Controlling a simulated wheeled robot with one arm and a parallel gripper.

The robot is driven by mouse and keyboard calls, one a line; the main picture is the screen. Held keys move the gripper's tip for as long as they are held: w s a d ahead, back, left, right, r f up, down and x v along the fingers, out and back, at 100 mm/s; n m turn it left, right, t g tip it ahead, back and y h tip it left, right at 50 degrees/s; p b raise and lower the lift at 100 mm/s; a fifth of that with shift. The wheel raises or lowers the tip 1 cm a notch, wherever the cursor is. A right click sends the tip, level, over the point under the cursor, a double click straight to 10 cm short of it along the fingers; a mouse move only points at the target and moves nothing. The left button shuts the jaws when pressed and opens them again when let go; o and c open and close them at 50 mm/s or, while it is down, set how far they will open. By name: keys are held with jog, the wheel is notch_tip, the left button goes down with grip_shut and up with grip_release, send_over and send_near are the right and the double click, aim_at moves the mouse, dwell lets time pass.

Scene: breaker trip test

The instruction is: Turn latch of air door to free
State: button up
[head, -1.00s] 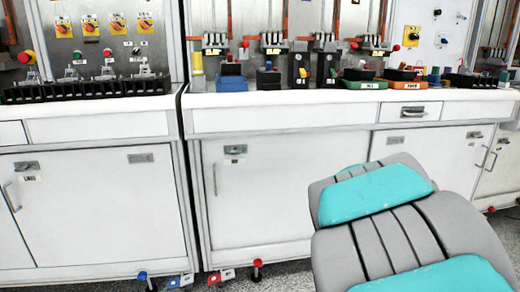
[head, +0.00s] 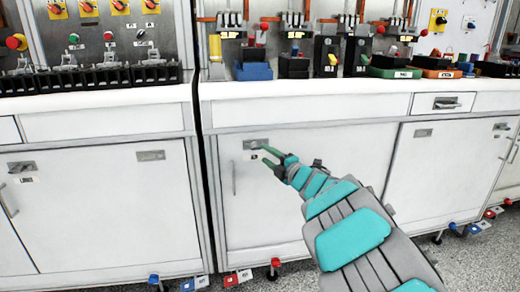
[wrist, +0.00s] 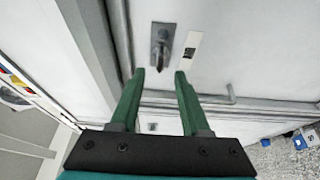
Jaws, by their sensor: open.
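A metal latch (head: 250,144) sits on a small plate near the top left of the white cabinet door (head: 320,190) in the middle of the head view. In the wrist view, the latch (wrist: 162,46) is just beyond the fingertips, roughly centred between them, with its lever pointing toward the gripper. My gripper (head: 261,153), with green fingers, is open and empty in front of the latch. The fingers (wrist: 160,73) show apart in the wrist view; contact with the latch is not visible. A small label (wrist: 190,44) is beside the latch.
A vertical door handle (head: 233,178) is just below and left of the latch. The neighbouring left cabinet door (head: 95,215) has its own latch (head: 21,167). The bench above (head: 300,107) carries electrical equipment. Coloured feet and tags (head: 237,278) stand on the floor below.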

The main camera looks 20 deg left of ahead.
aim_at(257, 149)
jog(key=shift+p+x, duration=0.35)
jog(key=shift+x, duration=2.75)
jog(key=shift+f, duration=0.1)
grip_shut()
